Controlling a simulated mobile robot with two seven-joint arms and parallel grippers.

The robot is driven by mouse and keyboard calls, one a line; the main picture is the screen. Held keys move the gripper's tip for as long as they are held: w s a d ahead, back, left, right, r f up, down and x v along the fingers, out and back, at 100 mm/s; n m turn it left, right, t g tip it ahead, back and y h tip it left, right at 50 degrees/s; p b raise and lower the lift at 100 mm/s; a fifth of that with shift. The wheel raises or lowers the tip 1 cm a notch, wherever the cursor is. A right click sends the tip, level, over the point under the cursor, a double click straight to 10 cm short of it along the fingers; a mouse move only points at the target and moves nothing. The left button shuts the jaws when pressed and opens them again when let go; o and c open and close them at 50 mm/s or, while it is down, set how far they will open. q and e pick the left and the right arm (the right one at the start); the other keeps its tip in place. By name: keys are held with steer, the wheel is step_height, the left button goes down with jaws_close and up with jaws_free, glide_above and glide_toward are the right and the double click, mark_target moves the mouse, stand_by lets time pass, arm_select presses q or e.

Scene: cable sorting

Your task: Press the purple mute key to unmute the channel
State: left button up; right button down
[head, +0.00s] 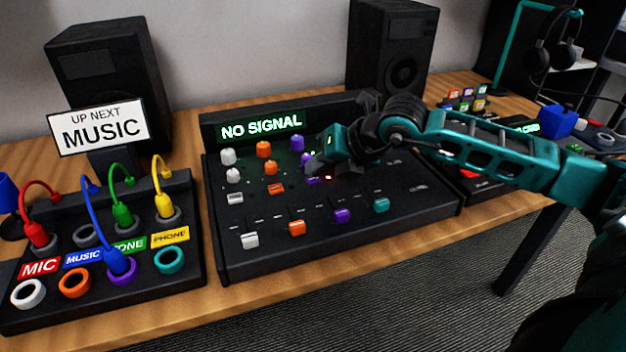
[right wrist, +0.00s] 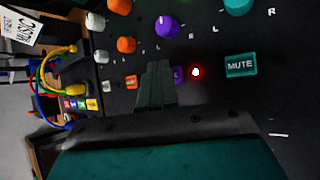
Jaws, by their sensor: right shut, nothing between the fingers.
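The mixer (head: 400,210) stands mid-table, and its display (head: 262,125) reads "NO SIGNAL". The purple mute key (head: 314,181) is in the purple column; in the right wrist view its edge (right wrist: 179,73) shows beside my fingertips, which hide the rest. A red light (right wrist: 196,72) glows beside the key. My right gripper (head: 312,167) is shut and empty, with its tips at the purple key; I cannot tell whether they touch it. The teal mute key (right wrist: 240,65) and the orange mute key (right wrist: 131,82) flank it. My left gripper is not in view.
Purple knobs (head: 297,143) stand close behind my right gripper. Purple (head: 342,216) and teal (head: 381,205) fader caps sit in front. A patch box (head: 190,275) with coloured cables is at left, under an "UP NEXT MUSIC" sign (head: 100,127). Speakers (head: 390,45) stand behind.

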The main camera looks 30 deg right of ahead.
mark_target(319, 180)
steer(key=shift+f, duration=0.2)
stand_by(0.4)
steer(key=shift+r, duration=0.55)
steer(key=shift+r, duration=0.1)
step_height(319, 180, up, 6)
steer(key=p, duration=0.3)
steer(key=shift+p, duration=0.4)
stand_by(0.3)
